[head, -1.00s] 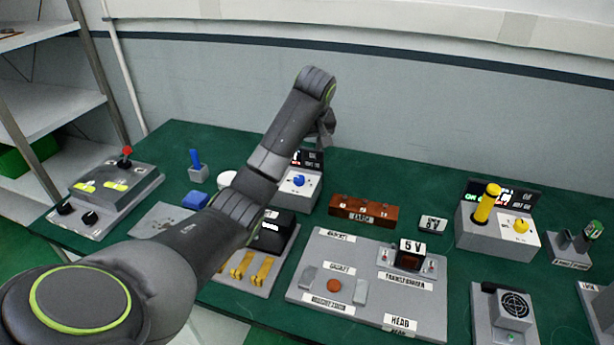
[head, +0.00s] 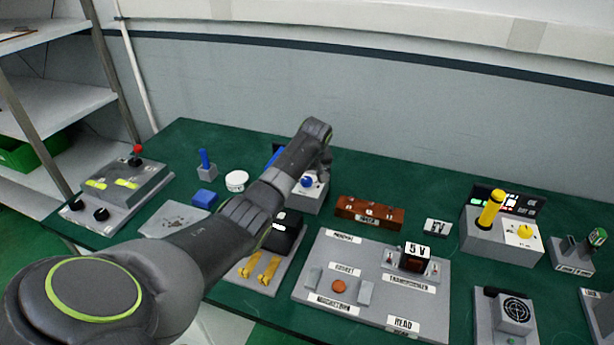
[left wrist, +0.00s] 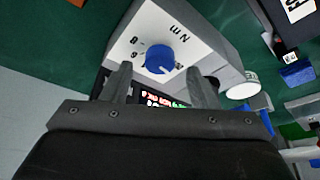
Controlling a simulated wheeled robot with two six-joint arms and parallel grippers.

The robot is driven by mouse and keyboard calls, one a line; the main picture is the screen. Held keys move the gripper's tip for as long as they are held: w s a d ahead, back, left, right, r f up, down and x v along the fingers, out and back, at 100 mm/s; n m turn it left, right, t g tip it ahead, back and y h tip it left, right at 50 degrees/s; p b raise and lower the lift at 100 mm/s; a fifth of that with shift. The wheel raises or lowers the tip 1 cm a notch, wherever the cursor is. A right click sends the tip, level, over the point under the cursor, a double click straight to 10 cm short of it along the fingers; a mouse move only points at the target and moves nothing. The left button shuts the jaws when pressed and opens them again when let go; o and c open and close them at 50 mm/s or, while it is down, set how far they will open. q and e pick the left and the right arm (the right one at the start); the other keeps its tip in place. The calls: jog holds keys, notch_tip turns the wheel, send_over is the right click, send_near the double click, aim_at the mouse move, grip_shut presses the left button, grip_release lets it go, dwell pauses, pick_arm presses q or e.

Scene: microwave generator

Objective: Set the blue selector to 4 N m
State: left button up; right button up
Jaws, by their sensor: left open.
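The blue selector (head: 307,182) is a round knob on a grey box with a pale sloped face (head: 313,192), partly behind my left arm in the head view. In the left wrist view the blue selector (left wrist: 160,59) shows whole, with "N m", "8" and "6" printed around it. Its pointer direction is unclear. My left gripper (left wrist: 160,82) is open, its two fingers apart on either side of the knob in that picture. No contact with the knob is visible. In the head view the left gripper (head: 325,162) hangs just above the box, mostly hidden by its wrist.
A similar box with a yellow knob (head: 524,232) and yellow handle (head: 490,208) stands at the right. A brown block (head: 368,212), a white round container (head: 237,181), and a blue lever (head: 204,160) are nearby. A lit display (left wrist: 160,101) lies beyond the fingers.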

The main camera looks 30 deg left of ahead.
pick_arm(q)
jog(key=shift+x, duration=1.2)
jog(key=shift+c, duration=0.4)
